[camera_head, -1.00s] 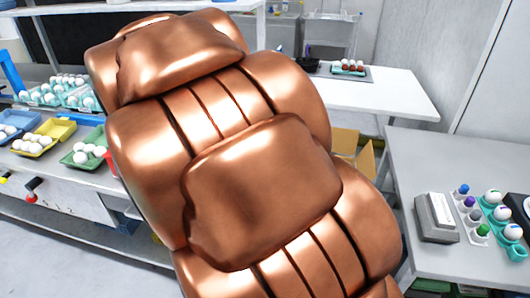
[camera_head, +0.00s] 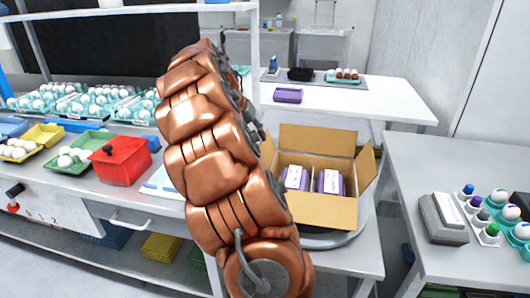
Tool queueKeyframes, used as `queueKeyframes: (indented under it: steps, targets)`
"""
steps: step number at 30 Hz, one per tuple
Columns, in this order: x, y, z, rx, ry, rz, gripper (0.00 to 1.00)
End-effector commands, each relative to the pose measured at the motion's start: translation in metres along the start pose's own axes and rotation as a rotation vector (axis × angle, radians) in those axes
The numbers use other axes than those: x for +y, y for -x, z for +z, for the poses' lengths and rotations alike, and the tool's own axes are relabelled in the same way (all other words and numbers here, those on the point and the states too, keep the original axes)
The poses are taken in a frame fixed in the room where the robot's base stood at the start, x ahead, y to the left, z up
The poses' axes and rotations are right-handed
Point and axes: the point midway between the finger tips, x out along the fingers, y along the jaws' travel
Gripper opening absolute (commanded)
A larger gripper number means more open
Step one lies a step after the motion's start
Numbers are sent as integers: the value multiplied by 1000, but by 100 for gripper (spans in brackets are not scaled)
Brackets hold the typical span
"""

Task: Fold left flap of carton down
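The open cardboard carton (camera_head: 315,208) stands on a round grey plate at the right end of the left-hand bench. Two purple packs with white labels (camera_head: 293,178) sit inside it. Its back flap (camera_head: 318,140) stands up and its right flap (camera_head: 366,170) leans outward. The front flap hangs down over the front. A narrow part of the left flap (camera_head: 267,152) shows upright beside my copper arm; the rest is hidden behind the arm. I cannot make out my gripper; it seems hidden behind my arm.
A red box (camera_head: 122,160) and trays of eggs (camera_head: 75,155) line the left bench. A shelf post (camera_head: 255,60) rises behind my arm. A purple pack (camera_head: 288,95) lies on the white back table. The right table (camera_head: 430,165) holds a grey box and bottles.

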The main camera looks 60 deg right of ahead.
Motion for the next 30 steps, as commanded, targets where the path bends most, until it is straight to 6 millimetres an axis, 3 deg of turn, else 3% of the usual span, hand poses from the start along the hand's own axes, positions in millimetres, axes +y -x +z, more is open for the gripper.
queueKeyframes:
  steps: [7, 18, 28, 30]
  targets:
    - [0, -19, -1, 1, 1, 0, 29]
    - [0, -70, 1, -4, 2, 1, 29]
    - [-1, -76, 0, 1, 1, -1, 29]
    - [-1, -76, 0, 1, 2, -1, 22]
